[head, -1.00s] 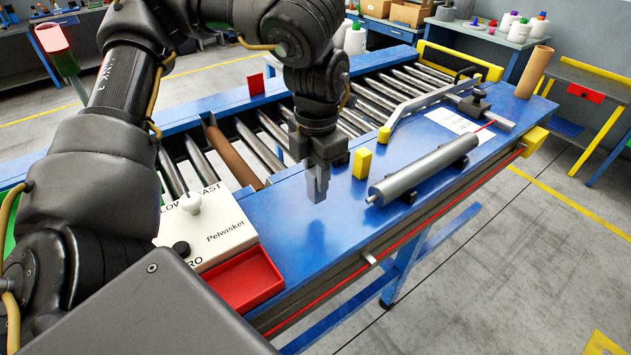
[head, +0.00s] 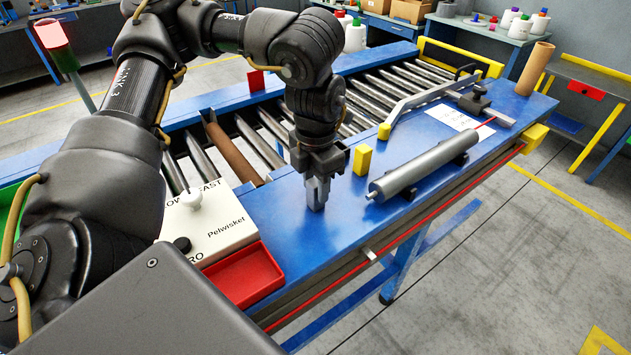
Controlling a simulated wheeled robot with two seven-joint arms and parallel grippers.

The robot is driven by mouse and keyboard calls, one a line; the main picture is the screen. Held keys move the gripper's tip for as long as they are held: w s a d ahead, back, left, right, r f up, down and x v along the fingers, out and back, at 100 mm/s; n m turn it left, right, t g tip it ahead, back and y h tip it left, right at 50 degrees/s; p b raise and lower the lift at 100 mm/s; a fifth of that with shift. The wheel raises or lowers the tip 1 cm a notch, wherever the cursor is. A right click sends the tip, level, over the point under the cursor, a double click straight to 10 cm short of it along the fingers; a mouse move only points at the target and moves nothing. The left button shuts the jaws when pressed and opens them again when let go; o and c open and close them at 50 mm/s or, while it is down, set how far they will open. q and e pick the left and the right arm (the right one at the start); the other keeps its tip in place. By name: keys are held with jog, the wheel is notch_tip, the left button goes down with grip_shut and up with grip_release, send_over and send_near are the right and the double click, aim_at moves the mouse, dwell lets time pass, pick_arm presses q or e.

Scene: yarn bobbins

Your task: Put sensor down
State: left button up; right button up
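My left gripper (head: 317,196) points straight down at the blue bench top (head: 290,215), left of a small yellow block (head: 362,160). Its fingers are close together, with their tips at or just above the surface. I cannot make out a sensor; anything between the fingers is too small and dark to tell, and I cannot see whether they grip something. My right gripper is not in view.
A grey roller (head: 425,165) lies on supports right of the yellow block. A curved grey arm (head: 425,100) stands behind it. The white control box (head: 215,225) and red tray (head: 243,277) are to the left. Conveyor rollers (head: 270,140) run behind. Bench space around the gripper is clear.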

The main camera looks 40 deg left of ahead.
aim_at(315, 181)
pick_arm(q)
jog(key=shift+o, duration=1)
notch_tip(315, 181, up, 12)
jog(key=shift+r, duration=0.25)
